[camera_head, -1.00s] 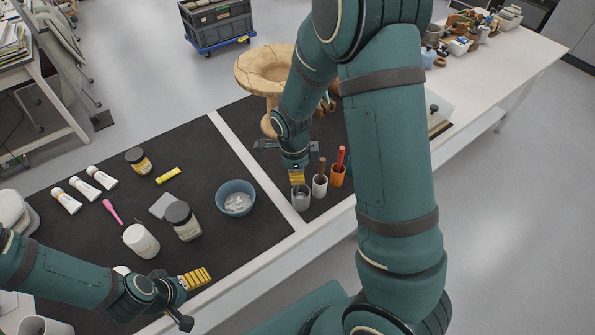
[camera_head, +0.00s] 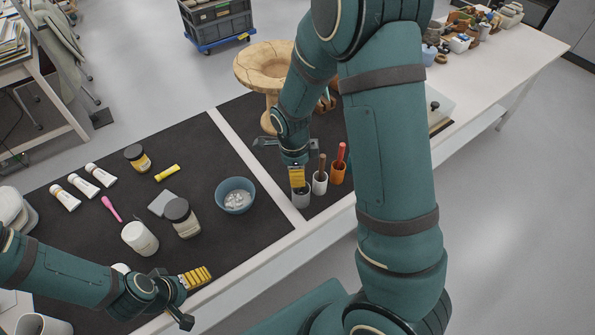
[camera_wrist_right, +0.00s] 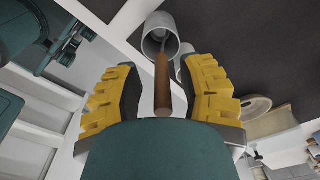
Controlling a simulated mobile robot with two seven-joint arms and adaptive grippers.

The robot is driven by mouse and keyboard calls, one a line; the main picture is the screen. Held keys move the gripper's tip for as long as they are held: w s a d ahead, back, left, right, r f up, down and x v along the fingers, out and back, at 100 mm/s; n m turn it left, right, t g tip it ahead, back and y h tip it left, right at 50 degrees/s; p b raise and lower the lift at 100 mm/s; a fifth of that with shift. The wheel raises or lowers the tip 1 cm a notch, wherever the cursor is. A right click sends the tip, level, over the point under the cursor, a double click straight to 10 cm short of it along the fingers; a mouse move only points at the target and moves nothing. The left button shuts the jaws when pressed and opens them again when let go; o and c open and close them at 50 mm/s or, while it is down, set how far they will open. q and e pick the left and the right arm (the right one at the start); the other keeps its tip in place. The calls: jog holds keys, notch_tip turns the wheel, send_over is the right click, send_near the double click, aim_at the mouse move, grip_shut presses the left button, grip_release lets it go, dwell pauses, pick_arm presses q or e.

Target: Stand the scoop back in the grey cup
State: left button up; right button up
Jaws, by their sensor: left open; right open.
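The grey cup (camera_head: 300,199) stands on the dark mat near the table's front edge, its top partly hidden by my right gripper (camera_head: 297,178). In the right wrist view, the scoop's brown handle (camera_wrist_right: 162,84) lies between the two yellow fingers of the open right gripper (camera_wrist_right: 162,95), with gaps on both sides. Its metal end reaches into the grey cup (camera_wrist_right: 158,22). The scoop is hidden behind the gripper in the head view. My left gripper (camera_head: 187,297) is open and empty at the front left.
Just right of the grey cup stand a white cup (camera_head: 319,187) with a brown-handled tool and an orange cup (camera_head: 337,178) with a red-handled tool. A blue bowl (camera_head: 235,190) and jars lie left. A tan stone vessel (camera_head: 262,75) stands behind.

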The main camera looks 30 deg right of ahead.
notch_tip(320, 180, up, 12)
jog(key=shift+w+a+f, duration=0.2)
jog(key=shift+a+f, duration=0.05)
jog(key=shift+a, duration=0.15)
dwell(0.7)
